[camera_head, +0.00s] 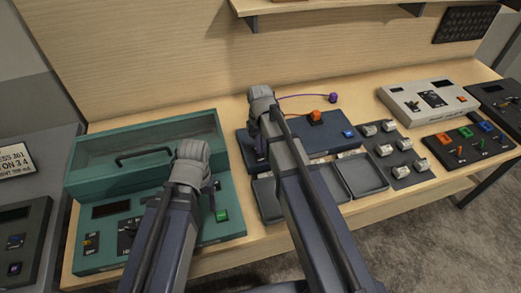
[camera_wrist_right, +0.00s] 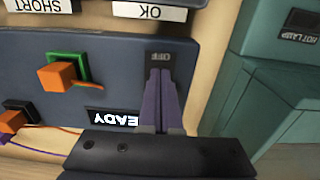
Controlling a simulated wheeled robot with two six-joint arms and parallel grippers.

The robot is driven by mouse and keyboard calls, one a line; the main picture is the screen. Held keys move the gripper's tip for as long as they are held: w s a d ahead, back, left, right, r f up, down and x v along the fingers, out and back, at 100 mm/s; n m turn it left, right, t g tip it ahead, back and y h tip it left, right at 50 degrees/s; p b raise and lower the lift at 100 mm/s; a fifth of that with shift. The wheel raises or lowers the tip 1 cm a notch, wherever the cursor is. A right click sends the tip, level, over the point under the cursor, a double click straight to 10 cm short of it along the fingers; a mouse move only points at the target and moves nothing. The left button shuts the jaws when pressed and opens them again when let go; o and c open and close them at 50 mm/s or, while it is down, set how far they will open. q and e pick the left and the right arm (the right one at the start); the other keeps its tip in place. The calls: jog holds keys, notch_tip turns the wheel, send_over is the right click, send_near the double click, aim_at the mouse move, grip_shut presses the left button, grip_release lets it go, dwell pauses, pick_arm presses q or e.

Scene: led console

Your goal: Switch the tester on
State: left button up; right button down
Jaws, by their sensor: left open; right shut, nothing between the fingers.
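The tester is a dark blue box (camera_head: 335,146) at the middle of the table, partly behind my right arm. The switch itself is hidden by the fingers. In the head view the right gripper (camera_head: 261,148) is at the tester's left end. My left gripper (camera_head: 212,192) is open over the teal console.
The teal console (camera_head: 92,181) has a raised back and a handle. Grey trays (camera_head: 361,174) stand in front of the tester. A mat with several pale parts (camera_head: 383,150), a white box (camera_head: 411,90) and a dark switch panel (camera_head: 440,144) lie to the right.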

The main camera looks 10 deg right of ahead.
aim_at(261, 158)
jog(key=shift+r, duration=0.1)
pick_arm(q)
notch_tip(261, 158, up, 7)
jog(key=p, duration=0.7)
pick_arm(e)
notch_tip(261, 158, up, 7)
jog(key=shift+s, duration=0.45)
pick_arm(q)
jog(key=shift+s, duration=0.1)
